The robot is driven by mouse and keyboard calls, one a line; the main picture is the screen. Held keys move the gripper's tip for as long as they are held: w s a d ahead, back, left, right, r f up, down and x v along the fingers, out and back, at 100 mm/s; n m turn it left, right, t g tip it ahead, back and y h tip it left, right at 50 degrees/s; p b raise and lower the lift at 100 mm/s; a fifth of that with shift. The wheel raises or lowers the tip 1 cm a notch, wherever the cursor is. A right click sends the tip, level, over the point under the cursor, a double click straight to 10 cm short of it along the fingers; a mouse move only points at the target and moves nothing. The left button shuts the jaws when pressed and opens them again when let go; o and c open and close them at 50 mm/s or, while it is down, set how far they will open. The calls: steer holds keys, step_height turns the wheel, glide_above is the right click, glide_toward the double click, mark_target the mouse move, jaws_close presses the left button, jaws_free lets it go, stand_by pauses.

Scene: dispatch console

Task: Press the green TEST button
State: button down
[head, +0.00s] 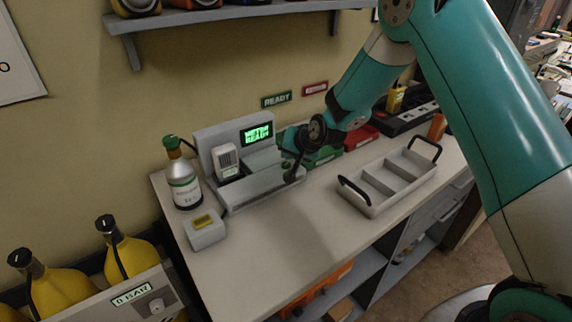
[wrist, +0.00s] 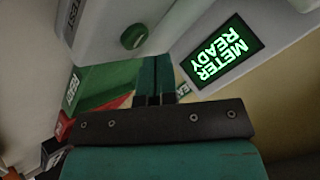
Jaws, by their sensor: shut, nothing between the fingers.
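The grey console (head: 250,185) stands on the counter with a lit green screen (head: 257,134). In the wrist view the screen (wrist: 222,52) reads METER READY, upside down. My gripper (head: 291,174) is at the right end of the console in the head view. Its fingers (wrist: 155,92) are shut and empty, and the button appears just beyond their tips, apart from them in the picture. I cannot tell the exact gap.
A handheld meter (head: 227,160) sits in the console. A green-capped bottle (head: 184,183) and a small grey box (head: 205,230) stand left. Green bins (head: 322,155) and a red bin (head: 360,138) are behind my gripper. A grey divided tray (head: 392,182) lies right. The front counter is clear.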

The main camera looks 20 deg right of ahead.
mark_target(288, 164)
stand_by(0.7)
steer(key=shift+f+b, duration=0.45)
steer(key=shift+f+b, duration=0.4)
steer(key=shift+f, duration=0.05)
stand_by(0.4)
steer(key=shift+r, duration=0.1)
steer(key=shift+r+p, duration=0.55)
steer(key=shift+r, duration=0.25)
steer(key=shift+r+p, duration=1.6)
steer(key=shift+r, duration=0.95)
steer(key=shift+f, duration=0.1)
